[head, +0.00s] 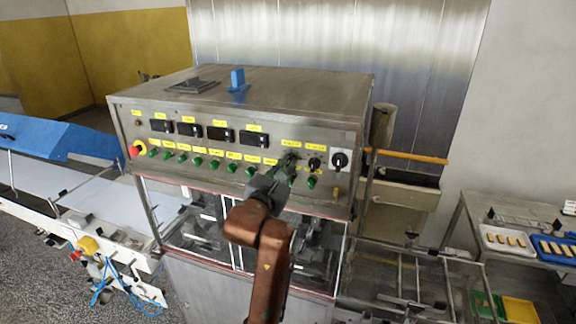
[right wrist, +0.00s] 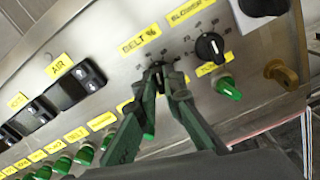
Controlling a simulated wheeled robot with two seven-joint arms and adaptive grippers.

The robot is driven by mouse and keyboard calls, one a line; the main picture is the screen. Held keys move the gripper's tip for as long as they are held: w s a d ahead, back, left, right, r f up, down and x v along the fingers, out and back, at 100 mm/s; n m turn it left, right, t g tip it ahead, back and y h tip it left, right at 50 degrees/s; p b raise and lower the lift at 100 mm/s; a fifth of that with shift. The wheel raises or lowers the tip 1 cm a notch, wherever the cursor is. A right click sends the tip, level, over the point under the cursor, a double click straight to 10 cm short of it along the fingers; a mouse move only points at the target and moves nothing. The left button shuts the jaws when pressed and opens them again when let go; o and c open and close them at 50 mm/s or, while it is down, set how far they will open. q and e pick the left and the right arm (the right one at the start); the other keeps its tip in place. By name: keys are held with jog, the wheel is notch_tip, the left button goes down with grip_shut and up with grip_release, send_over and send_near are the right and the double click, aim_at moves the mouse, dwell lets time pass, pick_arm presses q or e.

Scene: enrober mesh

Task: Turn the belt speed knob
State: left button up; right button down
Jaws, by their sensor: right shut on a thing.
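The belt speed knob (right wrist: 157,67) is a small black dial under the yellow "BELT %" label on the machine's sloped steel panel. My right gripper (right wrist: 164,80) is shut on it, with the green-sided fingers on either side of the dial. The fingers cover most of the knob, so its pointer setting cannot be read. In the head view my right gripper (head: 289,168) reaches up to the right part of the panel from below. My left gripper is not in view.
A black blower knob (right wrist: 210,46) sits just right of the belt knob, with a larger black rotary switch (head: 339,160) beyond it. Several green knobs line the panel's lower row. A red emergency stop (head: 135,151) is at the far left. Trays (head: 507,241) stand right.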

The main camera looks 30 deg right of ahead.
jog(key=n, duration=0.3)
jog(key=shift+r, duration=0.15)
jog(key=n+p, duration=0.1)
jog(key=n, duration=0.1)
jog(key=shift+n, duration=0.3)
jog(key=n+p, duration=0.3)
jog(key=n, duration=0.2)
jog(key=shift+w+a, duration=0.1)
jog(key=shift+n, duration=0.4)
jog(key=c, duration=2.2)
grip_release()
jog(key=shift+o, duration=0.8)
jog(key=shift+w+f, duration=0.1)
jog(key=shift+f, duration=0.1)
